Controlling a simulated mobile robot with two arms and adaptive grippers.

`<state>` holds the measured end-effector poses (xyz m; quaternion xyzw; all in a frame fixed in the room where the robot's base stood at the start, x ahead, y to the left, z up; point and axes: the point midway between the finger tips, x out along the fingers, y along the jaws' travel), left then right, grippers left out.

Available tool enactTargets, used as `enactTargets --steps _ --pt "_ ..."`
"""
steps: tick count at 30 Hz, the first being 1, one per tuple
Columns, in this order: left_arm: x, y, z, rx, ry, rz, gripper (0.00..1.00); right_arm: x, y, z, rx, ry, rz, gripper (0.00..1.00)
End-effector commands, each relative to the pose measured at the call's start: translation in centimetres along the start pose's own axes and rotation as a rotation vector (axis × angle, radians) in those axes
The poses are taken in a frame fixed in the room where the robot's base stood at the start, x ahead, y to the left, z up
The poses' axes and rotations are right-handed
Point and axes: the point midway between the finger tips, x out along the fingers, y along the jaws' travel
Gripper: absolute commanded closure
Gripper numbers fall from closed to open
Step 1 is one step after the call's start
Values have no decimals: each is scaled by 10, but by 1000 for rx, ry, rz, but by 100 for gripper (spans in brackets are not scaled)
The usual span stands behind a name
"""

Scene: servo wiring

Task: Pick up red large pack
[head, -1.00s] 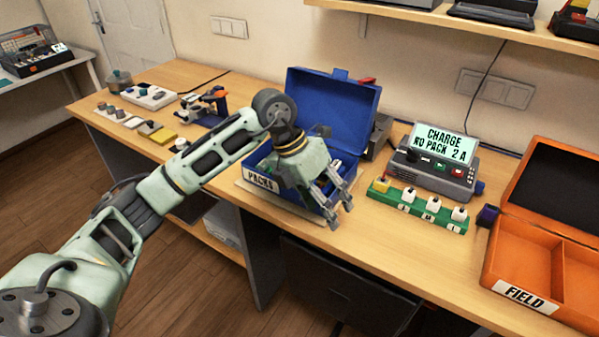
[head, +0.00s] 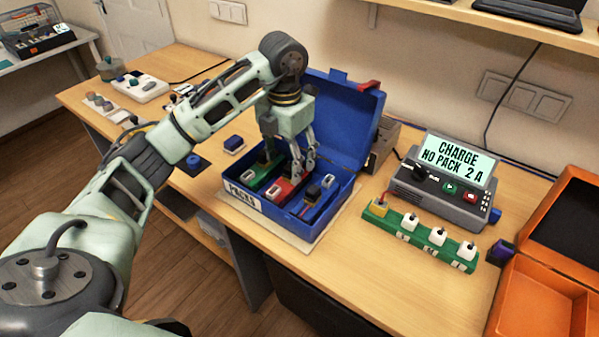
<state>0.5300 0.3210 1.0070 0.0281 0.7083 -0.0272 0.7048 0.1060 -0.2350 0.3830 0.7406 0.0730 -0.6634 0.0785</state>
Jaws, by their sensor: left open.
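My left gripper (head: 302,174) points down into the box, fingers apart, just over the far part of the red pack. The fingers hide that part, and I cannot tell whether they touch it. My right gripper is not in view.
The box's raised lid (head: 350,115) stands close behind my left gripper. To the right are a charger (head: 440,185) reading NO PACK, a green strip with white plugs (head: 423,236) and an orange FIELD case (head: 540,300).

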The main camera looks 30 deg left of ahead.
Motion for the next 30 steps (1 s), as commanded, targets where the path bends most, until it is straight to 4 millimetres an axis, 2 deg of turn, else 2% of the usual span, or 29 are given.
enactTargets --steps 5,12,16,21,28,30 --pt "12 0 -1 1 5 -2 38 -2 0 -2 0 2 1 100" --pt "38 1 0 1 4 -2 38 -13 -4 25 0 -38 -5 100" --pt "58 3 1 0 6 -3 38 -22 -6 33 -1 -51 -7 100" --pt "76 3 2 2 1 -2 38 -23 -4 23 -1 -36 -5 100" --pt "78 3 2 2 -1 -1 38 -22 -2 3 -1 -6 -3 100" --pt "78 3 2 2 -1 -1 42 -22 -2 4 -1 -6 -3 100"
